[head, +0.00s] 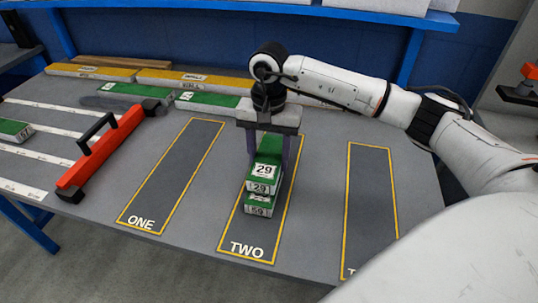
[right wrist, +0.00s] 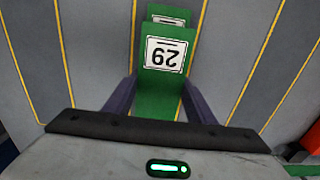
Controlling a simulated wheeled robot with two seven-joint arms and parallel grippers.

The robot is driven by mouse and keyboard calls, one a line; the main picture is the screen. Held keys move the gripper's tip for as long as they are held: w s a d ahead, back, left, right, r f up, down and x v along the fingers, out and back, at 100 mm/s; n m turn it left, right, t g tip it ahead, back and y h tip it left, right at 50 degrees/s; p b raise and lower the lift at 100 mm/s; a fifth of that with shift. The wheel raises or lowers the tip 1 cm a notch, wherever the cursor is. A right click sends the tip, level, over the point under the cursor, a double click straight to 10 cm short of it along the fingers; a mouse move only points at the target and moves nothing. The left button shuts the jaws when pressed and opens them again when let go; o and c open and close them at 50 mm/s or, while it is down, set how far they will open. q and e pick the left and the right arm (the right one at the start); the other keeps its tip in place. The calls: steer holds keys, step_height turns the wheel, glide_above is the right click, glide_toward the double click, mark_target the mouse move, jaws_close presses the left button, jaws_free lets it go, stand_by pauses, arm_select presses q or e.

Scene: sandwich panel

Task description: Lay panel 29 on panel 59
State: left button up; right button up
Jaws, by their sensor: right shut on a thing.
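Panel 29 (head: 262,188), a green-topped board with white number labels, is between the fingers of my right gripper (head: 268,158), which is shut on it. Panel 59 (head: 258,210) lies in the yellow-outlined bay marked TWO, directly below panel 29. Its front end and a strip of its green top show; panel 29 hides the rest. I cannot tell whether the two panels touch. In the right wrist view, panel 29 (right wrist: 165,85) lies between the fingers, with the end of panel 59 (right wrist: 170,12) showing beyond it. My left gripper is out of view.
Bay ONE (head: 175,170) and the right-hand bay (head: 371,190) look empty. A red tool with a black handle (head: 100,152) lies at left. Other green panels (head: 208,100) and yellow panels (head: 190,80) lie along the back. Another green panel (head: 14,130) is at far left.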

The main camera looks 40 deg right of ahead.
mark_target(269, 157)
steer(key=shift+f+b, duration=0.5)
steer(key=shift+f, duration=0.1)
steer(key=o, duration=1.1)
steer(key=shift+o, duration=0.2)
step_height(269, 157, up, 10)
steer(key=shift+r, duration=0.2)
